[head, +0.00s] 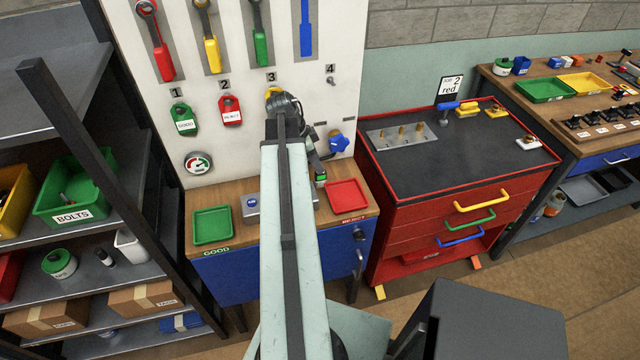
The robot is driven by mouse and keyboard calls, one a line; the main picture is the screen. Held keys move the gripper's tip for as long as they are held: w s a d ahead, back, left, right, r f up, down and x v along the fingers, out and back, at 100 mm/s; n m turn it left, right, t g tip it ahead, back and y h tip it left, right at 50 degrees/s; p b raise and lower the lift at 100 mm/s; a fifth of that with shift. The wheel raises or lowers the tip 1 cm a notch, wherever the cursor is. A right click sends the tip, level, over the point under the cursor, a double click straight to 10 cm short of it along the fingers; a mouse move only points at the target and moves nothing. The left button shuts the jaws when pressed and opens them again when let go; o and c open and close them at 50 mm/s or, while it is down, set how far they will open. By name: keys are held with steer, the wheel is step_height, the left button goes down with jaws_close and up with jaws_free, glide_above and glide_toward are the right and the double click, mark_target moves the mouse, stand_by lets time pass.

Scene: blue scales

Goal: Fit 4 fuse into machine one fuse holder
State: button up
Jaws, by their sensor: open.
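My gripper (318,172) is small in the picture, hanging at the far end of my arm in front of the white panel and above the wooden bench top. It is open, and I see nothing held in it. My own arm covers the middle of the bench. No fuse can be told for certain. A grey box (250,206) sits on the bench, partly behind my arm; I cannot tell whether it is the fuse holder. A grey plate (392,142) with several brass pegs lies on the red cabinet.
A green tray (212,226) and a red tray (348,195) lie on the bench. Numbered tags and a blue knob (339,142) are on the panel. The red cabinet (430,195) stands right, a shelf rack (75,215) left. The cabinet's black top has bare room in front.

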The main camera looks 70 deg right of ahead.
mark_target(321, 179)
steer(key=b+x, duration=0.1)
steer(key=x, duration=0.1)
steer(key=b+x, duration=0.4)
steer(key=shift+w+a+f, duration=0.1)
steer(key=shift+a+f, duration=0.05)
steer(key=shift+a, duration=0.25)
jaws_close()
